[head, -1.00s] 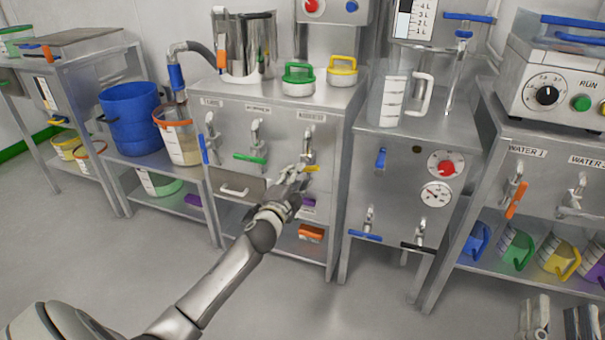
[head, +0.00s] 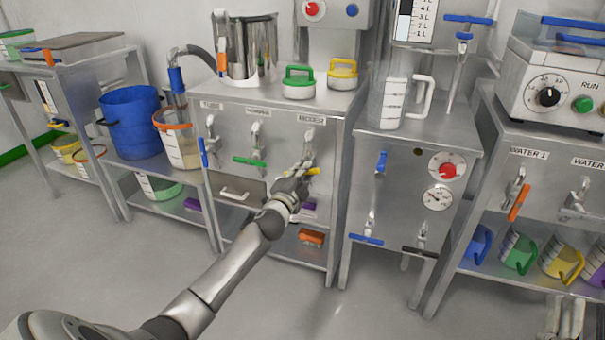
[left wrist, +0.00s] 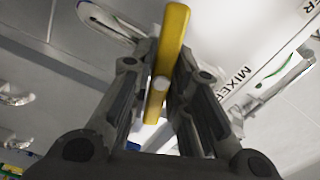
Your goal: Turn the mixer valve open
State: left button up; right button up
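The mixer valve is the rightmost of three taps on the steel cabinet (head: 230,185), below the third label. Its grey tap body (head: 309,140) shows above my left gripper (head: 308,170). Its yellow handle (left wrist: 172,45) stands between my left fingers (left wrist: 163,85) in the left wrist view, with a finger close against each side. The gripper looks shut on it. In the head view the fingers cover most of the handle, with a bit of yellow (head: 314,171) showing. The tips of my right gripper (head: 564,320) show at the bottom right edge; their opening is unclear.
Beside it are a green-handled tap (head: 250,160) and a blue-handled tap (head: 203,152). A gauge cabinet (head: 400,200) is to the right. The floor in front is clear.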

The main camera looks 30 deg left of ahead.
pick_arm(q)
grip_shut()
pick_arm(e)
jog(key=shift+w, duration=0.1)
